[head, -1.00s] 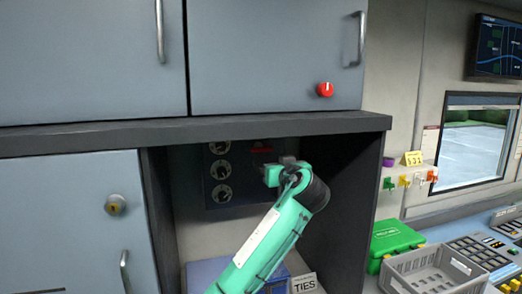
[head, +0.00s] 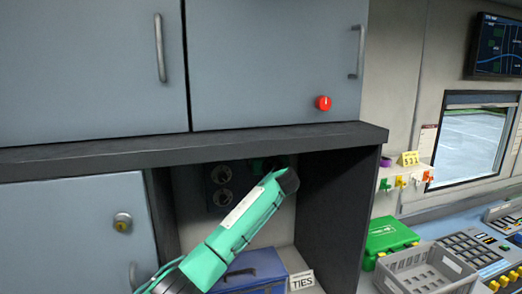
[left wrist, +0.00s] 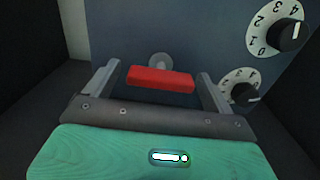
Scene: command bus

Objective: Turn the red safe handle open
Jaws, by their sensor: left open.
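The red safe handle (left wrist: 160,79) is a short bar, lying nearly level, on a grey round hub (left wrist: 160,61) on the dark safe front (left wrist: 200,30). My left gripper (left wrist: 158,75) is open in the left wrist view, with one finger on each side of the bar's ends. I cannot tell whether the fingers touch it. In the head view my green left arm reaches into the recess and hides the handle; the gripper's fingers are hidden there too. Two numbered dials, an upper one (left wrist: 288,37) and a lower one (left wrist: 243,92), sit right of the handle. My right gripper is not in view.
The recess has a dark side wall (head: 335,200) at right and a shelf edge (head: 200,142) above. A blue box (head: 245,272) and a TIES sign (head: 302,281) stand below. A grey crate (head: 425,272) and a green case (head: 390,235) are at right.

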